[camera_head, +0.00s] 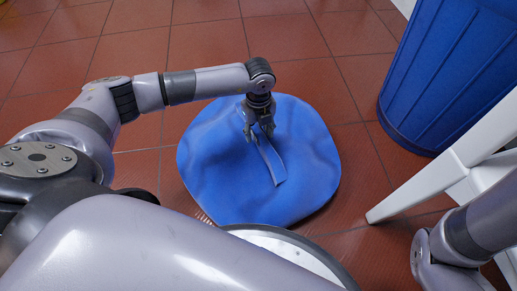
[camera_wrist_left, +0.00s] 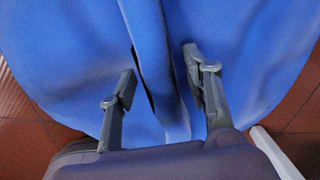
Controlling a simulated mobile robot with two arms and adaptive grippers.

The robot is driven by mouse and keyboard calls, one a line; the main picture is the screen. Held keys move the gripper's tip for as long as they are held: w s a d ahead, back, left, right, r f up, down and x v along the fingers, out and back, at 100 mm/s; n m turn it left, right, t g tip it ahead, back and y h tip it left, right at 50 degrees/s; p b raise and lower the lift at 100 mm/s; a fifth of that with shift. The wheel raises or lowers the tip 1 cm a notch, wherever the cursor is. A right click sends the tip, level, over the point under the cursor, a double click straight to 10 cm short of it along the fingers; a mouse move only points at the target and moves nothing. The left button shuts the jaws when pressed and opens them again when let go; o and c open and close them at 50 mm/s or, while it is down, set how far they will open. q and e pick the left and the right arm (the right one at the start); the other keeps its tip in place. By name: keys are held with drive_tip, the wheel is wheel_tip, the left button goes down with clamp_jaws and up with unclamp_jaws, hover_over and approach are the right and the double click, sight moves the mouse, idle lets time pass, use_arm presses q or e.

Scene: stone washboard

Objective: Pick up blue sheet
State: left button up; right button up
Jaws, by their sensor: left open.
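The blue sheet (camera_head: 225,170) is a rounded, wrinkled cloth lying on the floor in the middle of the head view. A raised fold or strip (camera_head: 273,166) runs along its middle. My left gripper (camera_head: 258,134) points down over the sheet, at the upper end of this fold. In the left wrist view the sheet (camera_wrist_left: 75,50) fills most of the picture. The two fingers of my left gripper (camera_wrist_left: 160,85) are apart, with the fold between them. I cannot tell whether the fingers touch the sheet. My right gripper is not in view.
The floor (camera_head: 200,45) is red-brown tile, clear beyond and left of the sheet. A blue ribbed bin (camera_head: 450,75) stands at the upper right. White slanted legs (camera_head: 430,190) of some furniture stand right of the sheet.

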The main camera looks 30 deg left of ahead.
use_arm(q)
drive_tip(key=shift+c, duration=0.6)
drive_tip(key=shift+f, duration=0.1)
clamp_jaws()
idle(0.5)
drive_tip(key=shift+d, duration=0.1)
